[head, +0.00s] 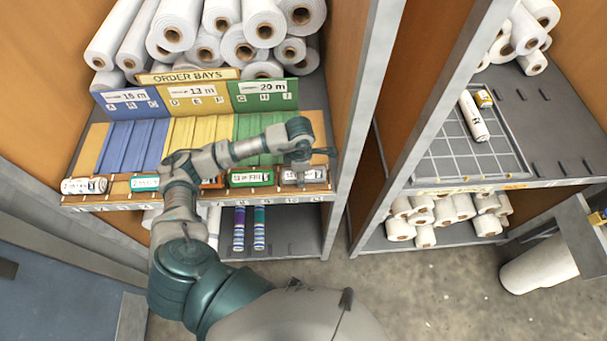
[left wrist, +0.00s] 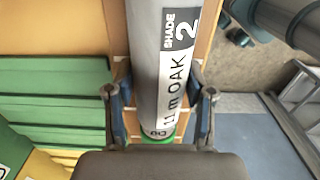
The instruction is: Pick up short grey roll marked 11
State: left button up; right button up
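The short grey roll (head: 303,177) lies at the right end of the row on the front ledge of the order bays shelf. In the left wrist view a grey roll (left wrist: 150,65) runs down the middle, its label reading "11 m OAK" and "SHADE 2". My left gripper (head: 318,153) is over the right end of that ledge. In the left wrist view its two fingers (left wrist: 159,95) stand apart, one on each side of the grey roll, with a gap at least on the left. I cannot tell how deep the roll sits between them. My right gripper is not in view.
A green-labelled roll (head: 251,177) lies just left of the grey roll. Other rolls (head: 84,185) share the ledge. The shelf's upright (head: 355,120) stands close on the right. Large white rolls (head: 205,35) fill the top. A right-hand shelf has a gridded tray (head: 440,160).

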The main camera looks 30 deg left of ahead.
pick_arm(q)
jog(key=shift+c, duration=1)
jog(key=shift+a+r, duration=0.1)
